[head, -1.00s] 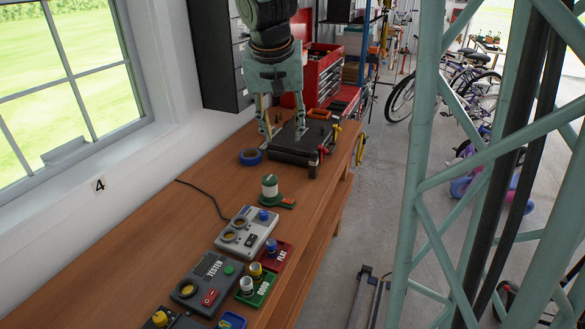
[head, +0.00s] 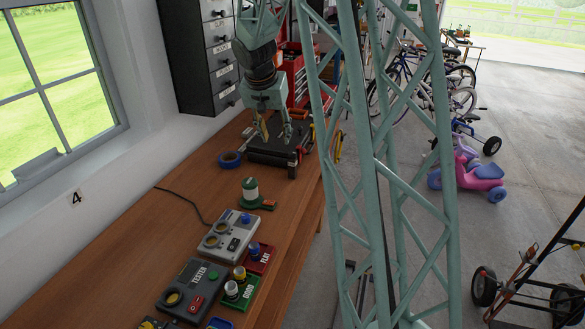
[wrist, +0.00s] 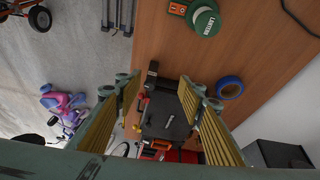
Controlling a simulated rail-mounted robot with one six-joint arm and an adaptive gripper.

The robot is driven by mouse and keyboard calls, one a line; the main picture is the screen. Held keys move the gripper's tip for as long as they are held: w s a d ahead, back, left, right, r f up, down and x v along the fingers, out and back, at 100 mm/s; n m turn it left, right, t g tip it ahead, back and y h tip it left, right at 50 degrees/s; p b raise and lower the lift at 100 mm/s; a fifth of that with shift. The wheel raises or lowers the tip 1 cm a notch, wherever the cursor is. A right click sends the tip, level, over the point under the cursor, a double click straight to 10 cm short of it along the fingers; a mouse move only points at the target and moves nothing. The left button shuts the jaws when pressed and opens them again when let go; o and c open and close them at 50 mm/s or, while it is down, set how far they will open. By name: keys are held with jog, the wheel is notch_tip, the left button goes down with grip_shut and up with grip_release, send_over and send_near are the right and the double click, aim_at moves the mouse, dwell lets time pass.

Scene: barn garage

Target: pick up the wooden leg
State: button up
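I cannot make out a wooden leg for sure in either view. My gripper (head: 274,134) points down above a flat black block (head: 272,158) on the workbench. Its two fingers stand apart with nothing seen between them. In the wrist view my gripper (wrist: 158,88) is open, with ribbed yellowish pads on both fingers. The black block (wrist: 168,118) shows beyond and between the fingers, with small parts and a red-handled clamp (wrist: 141,104) at its edge. The fingers hide part of the block and bench.
The wooden workbench (head: 170,215) runs along the wall. A blue tape roll (head: 230,159) lies left of the block. Black drawers (head: 200,50) hang behind; a red tool chest (head: 296,75) stands beyond.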

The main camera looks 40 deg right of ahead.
jog(key=m+p, duration=0.1)
jog(key=m, duration=0.1)
send_near(290, 158)
jog(key=shift+w+f, duration=0.1)
jog(key=shift+f, duration=0.1)
jog(key=shift+f, duration=0.1)
jog(key=shift+x, duration=4.25)
jog(key=shift+d, duration=0.15)
jog(key=shift+s+p+x, duration=0.15)
jog(key=shift+p+x, duration=0.1)
jog(key=shift+x, duration=1)
jog(key=shift+s+p+x, duration=0.1)
jog(key=shift+p+x, duration=0.1)
jog(key=shift+x, duration=1.05)
jog(key=shift+d, duration=0.15)
jog(key=shift+c, duration=0.7)
jog(key=c, duration=0.9)
